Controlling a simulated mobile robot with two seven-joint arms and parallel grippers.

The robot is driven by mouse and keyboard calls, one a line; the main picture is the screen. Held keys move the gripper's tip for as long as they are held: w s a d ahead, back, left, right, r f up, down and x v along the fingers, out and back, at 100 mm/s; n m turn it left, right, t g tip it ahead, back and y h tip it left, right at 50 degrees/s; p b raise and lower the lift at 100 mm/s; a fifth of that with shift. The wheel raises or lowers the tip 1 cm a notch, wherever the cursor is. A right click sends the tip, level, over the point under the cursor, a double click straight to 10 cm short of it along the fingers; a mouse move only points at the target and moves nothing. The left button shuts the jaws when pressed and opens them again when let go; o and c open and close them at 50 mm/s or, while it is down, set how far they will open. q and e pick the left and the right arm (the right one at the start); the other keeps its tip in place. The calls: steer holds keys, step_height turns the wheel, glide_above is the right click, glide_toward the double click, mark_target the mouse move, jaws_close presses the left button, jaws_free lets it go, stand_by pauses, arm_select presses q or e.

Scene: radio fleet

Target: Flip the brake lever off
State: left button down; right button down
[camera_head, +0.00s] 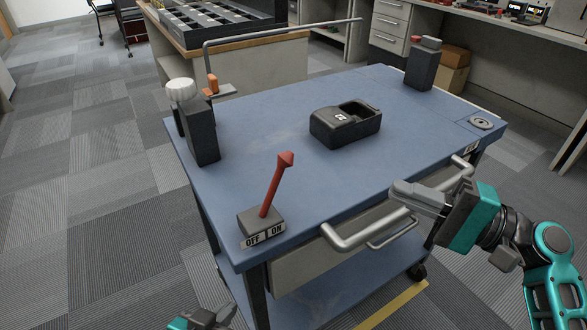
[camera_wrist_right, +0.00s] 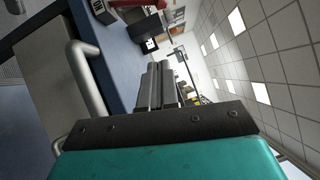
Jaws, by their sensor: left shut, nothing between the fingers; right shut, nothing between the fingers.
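The red brake lever (camera_head: 274,188) stands on a small grey base at the near left corner of the blue cart. It leans to the right, toward the ON side of the OFF/ON label (camera_head: 264,236). Part of the red lever (camera_wrist_right: 122,3) also shows at the top edge of the right wrist view. My right gripper (camera_head: 398,191) is shut and empty beside the cart's front handle, well right of the lever. Its closed fingers (camera_wrist_right: 155,72) show in the right wrist view. My left gripper (camera_head: 222,318) is shut and empty low at the bottom edge, below the lever, mostly cut off.
The blue cart top (camera_head: 300,185) carries a black charger dock (camera_head: 345,125), a dark radio with a pale knob (camera_head: 199,125) and another dark radio (camera_head: 422,66). A grey push handle (camera_head: 365,232) runs along the cart's front. The top between lever and dock is clear.

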mark_target(273, 187)
arm_select(q)
steer(key=shift+w+a, duration=0.1)
steer(key=shift+a, duration=0.25)
arm_select(e)
steer(key=shift+a+r+y, duration=0.2)
steer(key=shift+r+y, duration=0.1)
steer(key=shift+r, duration=0.1)
arm_select(q)
steer(key=shift+d+f, duration=0.15)
arm_select(e)
steer(key=s+a+x, duration=0.1)
steer(key=s+x, duration=0.2)
steer(key=x, duration=0.9)
steer(key=shift+w+a+r, duration=0.2)
steer(key=shift+a, duration=0.2)
